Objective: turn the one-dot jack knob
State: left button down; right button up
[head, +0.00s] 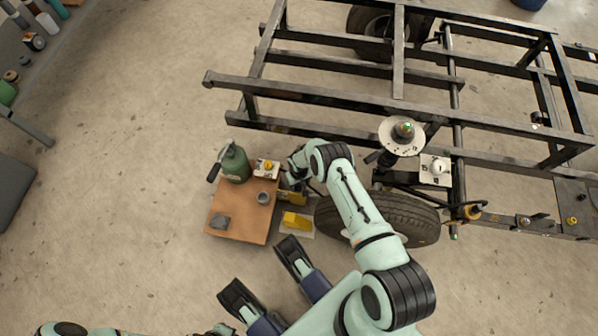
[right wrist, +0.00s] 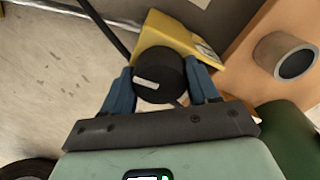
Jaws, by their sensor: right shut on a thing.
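A black round knob (right wrist: 158,78) with a small pale label sits between the blue fingers of my right gripper (right wrist: 160,88) in the right wrist view. The gripper is shut on it. No dot can be made out on the label. A yellow block (right wrist: 165,38), partly hidden, stands just behind the knob. In the head view my right gripper (head: 289,186) is at the right edge of a brown-topped table, and my arm hides the knob. My left gripper (head: 262,275) shows at the bottom of the head view, its dark-tipped fingers wide apart and empty.
A tire (head: 400,215) and black frame (head: 330,100) stand right and behind.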

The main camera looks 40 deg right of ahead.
jog(key=n, duration=0.4)
jog(key=shift+n, duration=0.3)
jog(key=n, duration=0.4)
jog(key=shift+n, duration=0.3)
jog(key=n, duration=0.4)
jog(key=shift+n, duration=2.5)
jog(key=o, duration=1)
jog(key=shift+o, duration=0.2)
